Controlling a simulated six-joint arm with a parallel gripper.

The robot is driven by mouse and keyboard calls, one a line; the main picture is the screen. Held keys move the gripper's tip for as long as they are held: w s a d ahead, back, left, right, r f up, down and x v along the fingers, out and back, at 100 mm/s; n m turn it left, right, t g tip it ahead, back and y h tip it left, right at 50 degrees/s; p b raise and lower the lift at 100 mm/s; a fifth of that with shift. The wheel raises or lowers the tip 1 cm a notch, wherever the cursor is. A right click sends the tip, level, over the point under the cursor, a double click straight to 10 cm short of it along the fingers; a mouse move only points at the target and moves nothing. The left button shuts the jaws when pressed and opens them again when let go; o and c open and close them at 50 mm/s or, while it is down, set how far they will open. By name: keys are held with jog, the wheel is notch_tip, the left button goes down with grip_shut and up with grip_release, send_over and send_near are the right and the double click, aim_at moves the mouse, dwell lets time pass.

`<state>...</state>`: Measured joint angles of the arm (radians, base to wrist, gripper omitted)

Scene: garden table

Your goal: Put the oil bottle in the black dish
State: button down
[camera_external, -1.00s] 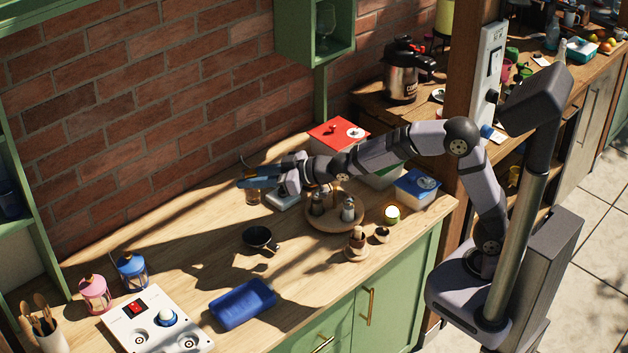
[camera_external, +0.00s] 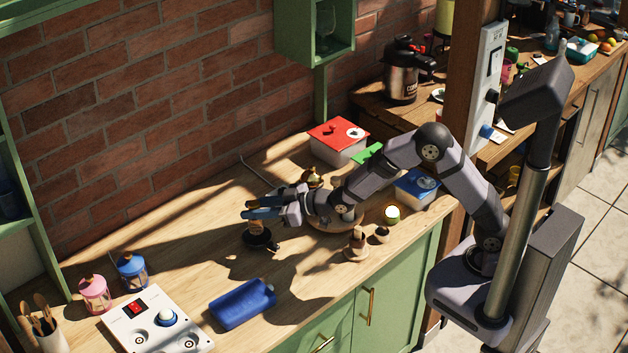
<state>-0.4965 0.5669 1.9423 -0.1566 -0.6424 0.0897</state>
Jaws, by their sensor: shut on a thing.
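The black dish (camera_external: 266,241) is a small dark round dish with a short handle, standing on the wooden counter left of the round wooden tray. My gripper (camera_external: 258,213) is directly above the dish, its blue fingers shut on the oil bottle (camera_external: 256,227). The bottle is small and amber-brown and hangs upright below the fingers. Its lower end overlaps the dish in the picture. I cannot tell whether it touches the dish or is just above it. The fingers hide the bottle's top.
The round wooden tray (camera_external: 322,225) with small items is partly under my arm. A wooden figure (camera_external: 357,246) stands in front of it. A blue container (camera_external: 243,304) lies nearer the front edge. Two lanterns (camera_external: 95,293) stand at left. The counter left of the dish is clear.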

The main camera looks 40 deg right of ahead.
aim_at(255, 221)
jog(key=shift+f+p, duration=0.35)
jog(key=shift+f, duration=1.85)
jog(key=c, duration=1.4)
grip_release()
jog(key=shift+s, duration=0.1)
jog(key=shift+s+d+r+b, duration=0.2)
jog(key=shift+s+d+b, duration=0.1)
jog(key=shift+s+d, duration=0.15)
jog(key=b+v, duration=0.1)
jog(key=v, duration=0.2)
jog(key=shift+s+d, duration=0.1)
jog(key=shift+s, duration=0.15)
jog(key=shift+r, duration=3.6)
